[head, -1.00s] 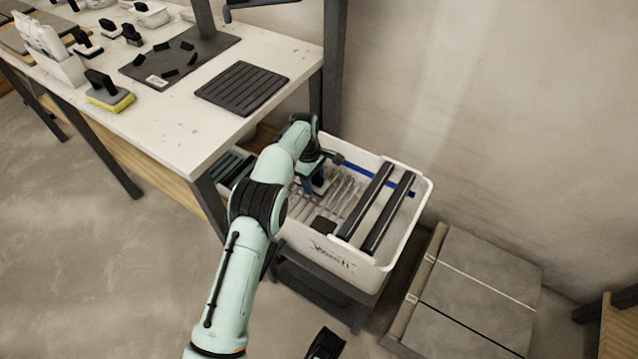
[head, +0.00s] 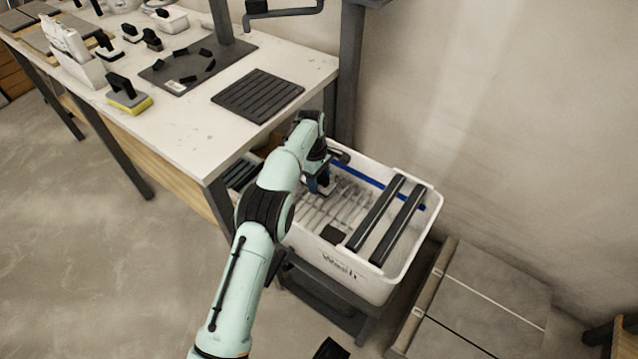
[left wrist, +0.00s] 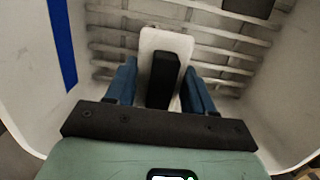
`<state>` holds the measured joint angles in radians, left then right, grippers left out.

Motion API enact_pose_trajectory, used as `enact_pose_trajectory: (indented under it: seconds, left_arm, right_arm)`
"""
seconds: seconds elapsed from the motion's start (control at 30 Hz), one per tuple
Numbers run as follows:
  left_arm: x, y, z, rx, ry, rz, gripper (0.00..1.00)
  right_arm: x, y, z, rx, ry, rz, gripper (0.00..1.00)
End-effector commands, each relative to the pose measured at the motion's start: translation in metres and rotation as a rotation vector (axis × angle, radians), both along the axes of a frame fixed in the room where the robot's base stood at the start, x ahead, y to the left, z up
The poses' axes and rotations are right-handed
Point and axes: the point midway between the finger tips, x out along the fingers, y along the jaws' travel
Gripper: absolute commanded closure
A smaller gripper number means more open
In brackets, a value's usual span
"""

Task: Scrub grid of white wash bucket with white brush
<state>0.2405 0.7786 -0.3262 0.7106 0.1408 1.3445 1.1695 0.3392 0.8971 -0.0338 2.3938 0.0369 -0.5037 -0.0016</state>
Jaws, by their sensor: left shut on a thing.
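The white wash bucket (head: 372,287) stands low at the end of the workbench, with dark lettering on its front. Its grid (head: 345,208) of pale bars lies inside, and the bars also show in the left wrist view (left wrist: 215,52). My left gripper (head: 321,187) reaches down into the bucket's left part, over the grid. In the left wrist view its blue fingers (left wrist: 163,88) are shut on the white brush (left wrist: 163,40), around its black handle. The brush head is over the bars; I cannot tell whether it touches them.
Two dark bars (head: 398,226) lie across the bucket's right side. A blue strip (head: 362,176) runs along its back inner wall. The workbench (head: 180,135) holds a ribbed black mat (head: 258,95) and a yellow sponge block (head: 130,103). Grey slabs (head: 475,300) lie at the lower right.

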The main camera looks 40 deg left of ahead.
Motion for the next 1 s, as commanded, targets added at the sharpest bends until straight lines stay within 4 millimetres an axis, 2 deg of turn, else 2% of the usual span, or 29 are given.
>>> enact_pose_trajectory:
  seconds: [0.2, 0.47, 1.0]
  left_arm:
    - [0.0, 0.0, 0.025, 0.001, -0.003, -0.001, 0.86]
    - [0.0, 0.0, 0.047, 0.001, -0.002, -0.001, 0.86]
    - [0.0, 0.0, 0.049, 0.0, -0.001, -0.001, 0.86]
  right_arm:
    - [-0.001, 0.0, 0.008, 0.0, 0.0, 0.0, 0.55]
    - [-0.003, 0.0, 0.018, 0.0, -0.002, 0.0, 0.55]
    - [-0.003, 0.0, 0.018, 0.0, -0.002, 0.0, 0.55]
